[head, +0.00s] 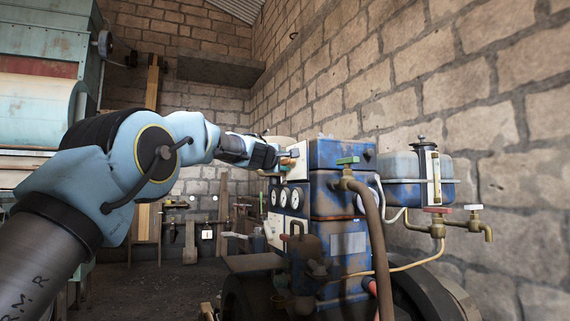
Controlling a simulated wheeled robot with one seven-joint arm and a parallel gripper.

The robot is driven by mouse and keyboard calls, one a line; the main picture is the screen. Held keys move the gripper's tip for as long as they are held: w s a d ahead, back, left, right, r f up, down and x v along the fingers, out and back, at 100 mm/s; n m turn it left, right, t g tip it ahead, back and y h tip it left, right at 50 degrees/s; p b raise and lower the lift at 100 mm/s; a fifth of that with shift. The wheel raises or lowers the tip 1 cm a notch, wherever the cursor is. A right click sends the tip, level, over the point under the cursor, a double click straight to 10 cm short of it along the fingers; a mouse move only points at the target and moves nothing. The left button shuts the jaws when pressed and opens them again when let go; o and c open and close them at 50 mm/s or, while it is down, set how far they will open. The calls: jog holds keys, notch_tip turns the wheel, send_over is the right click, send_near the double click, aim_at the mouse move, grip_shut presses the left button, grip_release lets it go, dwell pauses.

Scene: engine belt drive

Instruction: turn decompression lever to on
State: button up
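My arm reaches in from the left. My gripper (277,155) is at the upper left of the blue engine (340,200), in front of a white panel (298,165). A small orange-brown part (290,160) shows at the fingertips; it may be the decompression lever or part of it, but it is too small to tell. I cannot tell whether the fingers touch it, are open or are shut. The lever's position and any on/off marking cannot be read from here.
Several round gauges (283,197) sit below the gripper. A green-handled valve (347,161) with a brown hose (375,235) is on the engine's near side. A brick wall (500,100) runs close behind.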

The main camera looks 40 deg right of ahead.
jog(key=shift+o, duration=0.9)
jog(key=shift+a, duration=0.15)
jog(key=shift+s+a+f+b, duration=0.15)
jog(key=shift+a+b, duration=0.15)
jog(key=shift+b, duration=0.2)
jog(key=b+v, duration=0.6)
jog(key=v, duration=0.4)
